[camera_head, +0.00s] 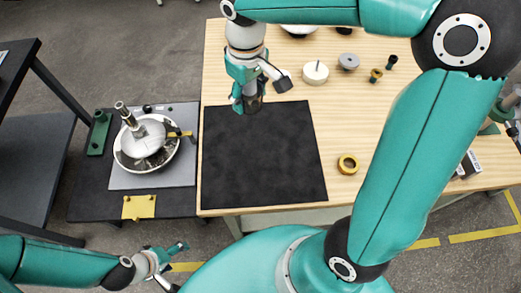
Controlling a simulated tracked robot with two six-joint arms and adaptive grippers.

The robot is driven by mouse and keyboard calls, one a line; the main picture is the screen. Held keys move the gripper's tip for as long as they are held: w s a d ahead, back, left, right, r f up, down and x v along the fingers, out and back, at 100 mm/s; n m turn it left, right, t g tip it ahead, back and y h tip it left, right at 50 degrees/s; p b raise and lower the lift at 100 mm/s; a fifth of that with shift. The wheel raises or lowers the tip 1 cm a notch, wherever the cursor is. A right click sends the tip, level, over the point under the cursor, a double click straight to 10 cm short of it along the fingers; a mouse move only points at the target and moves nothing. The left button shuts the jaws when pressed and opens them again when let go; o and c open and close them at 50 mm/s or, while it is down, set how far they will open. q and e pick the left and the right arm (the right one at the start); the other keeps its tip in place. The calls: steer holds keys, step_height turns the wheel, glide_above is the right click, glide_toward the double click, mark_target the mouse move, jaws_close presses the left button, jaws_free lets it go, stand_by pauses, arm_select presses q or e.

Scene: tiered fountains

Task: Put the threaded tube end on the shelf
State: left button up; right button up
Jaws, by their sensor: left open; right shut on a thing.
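My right gripper (256,93) is over the back edge of the black mat. It is shut on a short dark grey cylinder (253,103), which looks like the threaded tube end. The fingers hide part of it and no thread can be made out. A dark shelf unit (28,142) stands at the far left, with an upper board and a lower board, well away from the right gripper. My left gripper (174,264) is open and empty, low over the floor in front of the side stand.
A side stand (82,195) holds a metal fountain bowl (147,146). My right arm crosses the table's right side.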

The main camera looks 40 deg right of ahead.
mark_target(258, 96)
steer(key=s, duration=0.1)
steer(key=r, duration=0.1)
steer(key=s+r, duration=0.1)
steer(key=shift+s+d+n, duration=0.25)
steer(key=shift+s+n, duration=0.05)
steer(key=f+b, duration=0.2)
steer(key=f, duration=1.7)
steer(key=shift+s+f+b, duration=0.15)
steer(key=shift+s+b, duration=0.05)
steer(key=shift+b, duration=0.1)
steer(key=shift+f, duration=0.2)
steer(key=o, duration=1.4)
steer(key=shift+r, duration=0.1)
